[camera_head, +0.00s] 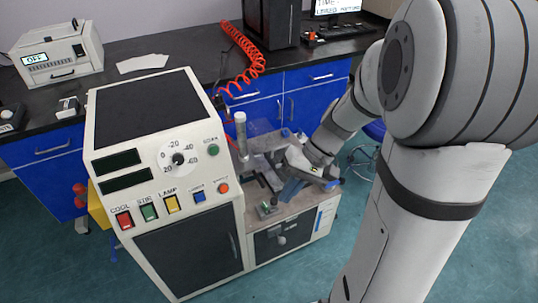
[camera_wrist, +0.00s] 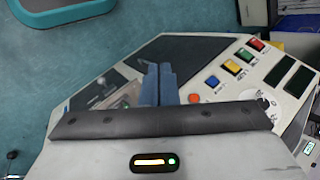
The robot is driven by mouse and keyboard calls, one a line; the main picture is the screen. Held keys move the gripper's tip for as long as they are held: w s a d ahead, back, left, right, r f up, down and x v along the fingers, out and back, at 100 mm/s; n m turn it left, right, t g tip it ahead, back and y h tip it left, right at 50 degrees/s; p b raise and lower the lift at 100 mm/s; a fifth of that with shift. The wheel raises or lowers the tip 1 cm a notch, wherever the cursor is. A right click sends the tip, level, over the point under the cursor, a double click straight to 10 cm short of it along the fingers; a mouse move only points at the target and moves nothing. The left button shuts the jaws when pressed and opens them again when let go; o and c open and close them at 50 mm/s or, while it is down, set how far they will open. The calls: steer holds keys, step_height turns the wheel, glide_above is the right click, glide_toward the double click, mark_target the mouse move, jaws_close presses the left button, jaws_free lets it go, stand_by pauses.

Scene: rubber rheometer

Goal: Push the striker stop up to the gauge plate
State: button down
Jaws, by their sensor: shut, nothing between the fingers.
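My gripper (camera_head: 290,192) is low over the worktop on the right part of the rheometer (camera_head: 170,180). Its two blue fingers are shut together with nothing between them, as the wrist view (camera_wrist: 158,84) also shows. Left of the fingers on the worktop are a dark bracket-like part (camera_head: 262,181) and a small block with green on it (camera_head: 267,208). I cannot tell which part is the striker stop or which is the gauge plate; they are too small or hidden behind my gripper. Whether the fingertips touch anything is unclear.
A pale upright cylinder (camera_head: 241,134) stands at the worktop's left back. The taller control cabinet with coloured buttons (camera_head: 148,212) borders it on the left. A drawer front (camera_head: 282,240) is below. A red coiled hose (camera_head: 247,58) hangs behind. Open floor lies to the right.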

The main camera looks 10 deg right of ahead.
mark_target(272, 205)
steer(key=w+d+f+m+t+y+b, duration=0.25)
steer(key=w+d+f+t+b, duration=0.3)
steer(key=f, duration=0.65)
steer(key=w+d+f+m+t+y+b, duration=0.2)
steer(key=w+d+f+m+t+b, duration=0.25)
steer(key=f, duration=0.85)
steer(key=w+d+f+m+t+y+b, duration=0.15)
steer(key=w+d+f+t+b, duration=0.4)
steer(key=f, duration=0.65)
steer(key=shift+n+g, duration=0.35)
steer(key=shift+g, duration=0.2)
steer(key=x, duration=0.5)
steer(key=d+x, duration=0.1)
steer(key=x, duration=0.2)
steer(key=shift+w+a+r, duration=0.15)
steer(key=shift+w+a, duration=0.1)
steer(key=shift+w, duration=0.4)
steer(key=a, duration=0.2)
steer(key=shift+a, duration=0.25)
steer(key=shift+a+b, duration=0.3)
steer(key=shift+a, duration=0.35)
steer(key=shift+a, duration=0.1)
